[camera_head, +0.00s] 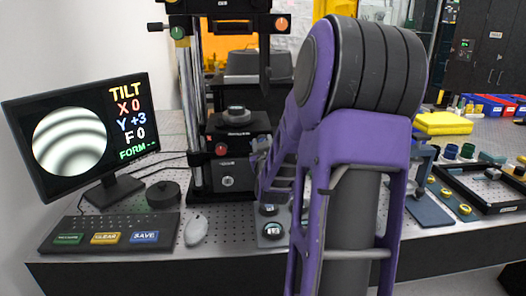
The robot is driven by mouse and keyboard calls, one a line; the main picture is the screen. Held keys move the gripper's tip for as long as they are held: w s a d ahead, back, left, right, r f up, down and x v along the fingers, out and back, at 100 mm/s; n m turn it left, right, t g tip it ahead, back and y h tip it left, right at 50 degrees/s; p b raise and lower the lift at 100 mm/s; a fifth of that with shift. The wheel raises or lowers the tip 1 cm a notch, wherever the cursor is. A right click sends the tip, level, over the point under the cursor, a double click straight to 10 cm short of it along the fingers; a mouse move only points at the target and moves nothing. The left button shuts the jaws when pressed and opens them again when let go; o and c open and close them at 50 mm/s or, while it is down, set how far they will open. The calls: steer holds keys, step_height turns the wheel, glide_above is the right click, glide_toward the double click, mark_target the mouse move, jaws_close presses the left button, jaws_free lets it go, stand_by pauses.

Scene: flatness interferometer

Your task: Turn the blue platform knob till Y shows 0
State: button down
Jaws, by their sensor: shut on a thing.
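The monitor (84,137) at the left reads TILT, X 0, Y +3, F 0 and FORM --, with curved grey fringes in a round field. The platform (237,129) of the interferometer stands at the centre with a dark round part (236,115) on top. A red knob (221,149) is on its front. My gripper (262,148) is at the platform's right side, small and partly covered by my purple arm. It is shut at the place of the blue platform knob, which is itself hidden behind the gripper.
A keypad (110,238) with green, yellow and blue keys, a white mouse (196,230) and a black puck (163,194) lie at the left. An upright post (190,100) stands left of the platform.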

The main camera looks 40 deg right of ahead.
steer(key=shift+n+b, duration=2.85)
steer(key=shift+n, duration=0.65)
steer(key=c, duration=0.5)
jaws_free()
steer(key=shift+s, duration=0.1)
